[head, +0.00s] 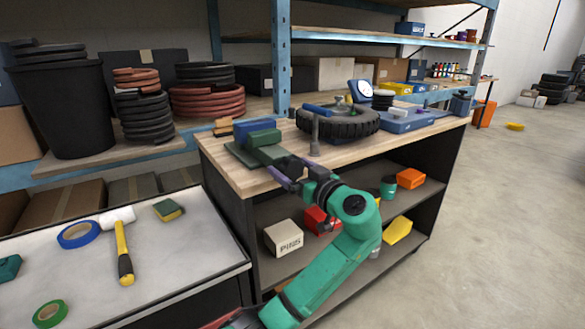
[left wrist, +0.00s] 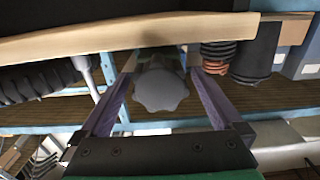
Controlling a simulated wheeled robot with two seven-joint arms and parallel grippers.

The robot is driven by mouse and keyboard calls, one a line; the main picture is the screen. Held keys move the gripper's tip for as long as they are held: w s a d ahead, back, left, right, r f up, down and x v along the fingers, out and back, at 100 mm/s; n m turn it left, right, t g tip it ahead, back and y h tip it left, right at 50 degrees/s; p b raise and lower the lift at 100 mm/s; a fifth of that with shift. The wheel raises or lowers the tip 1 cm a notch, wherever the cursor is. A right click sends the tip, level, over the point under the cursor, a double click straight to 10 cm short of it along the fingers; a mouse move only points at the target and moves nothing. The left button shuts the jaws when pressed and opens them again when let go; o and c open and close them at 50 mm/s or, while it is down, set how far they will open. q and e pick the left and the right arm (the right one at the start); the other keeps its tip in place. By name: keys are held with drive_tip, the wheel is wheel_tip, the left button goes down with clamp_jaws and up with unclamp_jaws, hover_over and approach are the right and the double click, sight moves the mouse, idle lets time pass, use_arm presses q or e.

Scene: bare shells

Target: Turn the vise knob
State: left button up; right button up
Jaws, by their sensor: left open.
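A green and blue vise (head: 262,139) sits on the near left corner of the wooden workbench top (head: 235,175). Its grey, lobed knob (left wrist: 160,90) faces the left wrist camera. My left gripper (head: 287,173) is at the front of the vise, by the bench edge. In the left wrist view, the purple fingers of my left gripper (left wrist: 162,66) are open, one on each side of the knob, with gaps visible beside it. In the head view, the knob is hard to make out behind the gripper. My right gripper is not in view.
A tire (head: 345,124) and a dark upright post (head: 314,136) stand right of the vise. Boxes, including a white one (head: 284,238), fill the shelf below. A cart (head: 180,255) at left holds a hammer (head: 123,255) and tape rolls.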

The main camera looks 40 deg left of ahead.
use_arm(q)
drive_tip(key=c, duration=1.3)
